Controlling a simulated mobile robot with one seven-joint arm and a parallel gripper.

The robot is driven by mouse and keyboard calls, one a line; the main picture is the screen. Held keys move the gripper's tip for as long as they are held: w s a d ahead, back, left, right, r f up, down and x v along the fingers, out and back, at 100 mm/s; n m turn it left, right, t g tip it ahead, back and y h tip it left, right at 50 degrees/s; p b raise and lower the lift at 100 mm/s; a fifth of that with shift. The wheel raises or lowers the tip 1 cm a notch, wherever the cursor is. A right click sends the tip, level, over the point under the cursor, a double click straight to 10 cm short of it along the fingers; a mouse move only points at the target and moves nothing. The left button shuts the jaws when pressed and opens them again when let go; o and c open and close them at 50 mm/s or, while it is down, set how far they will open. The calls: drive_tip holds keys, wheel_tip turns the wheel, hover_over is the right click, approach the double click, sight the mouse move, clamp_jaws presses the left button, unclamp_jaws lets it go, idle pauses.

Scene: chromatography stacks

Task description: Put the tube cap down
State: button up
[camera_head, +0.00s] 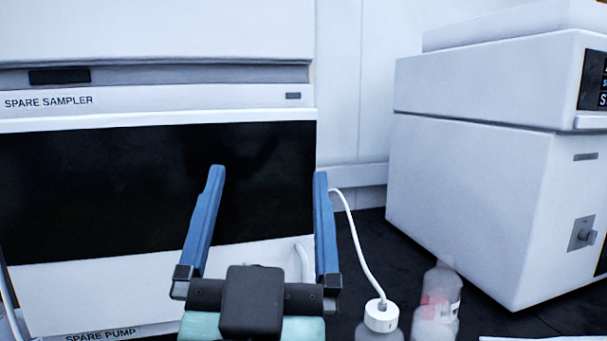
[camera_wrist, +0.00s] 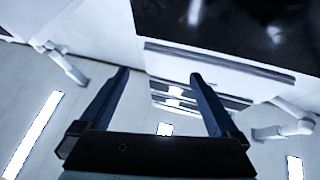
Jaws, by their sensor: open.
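My gripper (camera_head: 268,172) is open, its two blue fingers spread wide in front of the spare sampler. Nothing shows between the fingers, and the wrist view shows the same empty gap (camera_wrist: 158,72). No loose tube cap can be made out in either view. A bottle with a white cap (camera_head: 381,315) stands low to the right of my gripper, with a white tube running up and left from the cap. I cannot tell whether this is the task's cap.
The spare sampler (camera_head: 110,185), with a dark front panel, stands behind my gripper. A white instrument (camera_head: 470,185) stands at the right on the dark bench top (camera_head: 375,235). A clear bottle with a red-and-white label (camera_head: 437,305) is beside the capped bottle. Dark bench shows between the instruments.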

drive_tip(key=s+d+r+n+t, duration=0.1)
drive_tip(key=s+d+r+t, duration=0.2)
drive_tip(key=s+r, duration=0.3)
wheel_tip(320, 180, up, 4)
drive_tip(key=shift+r, duration=0.1)
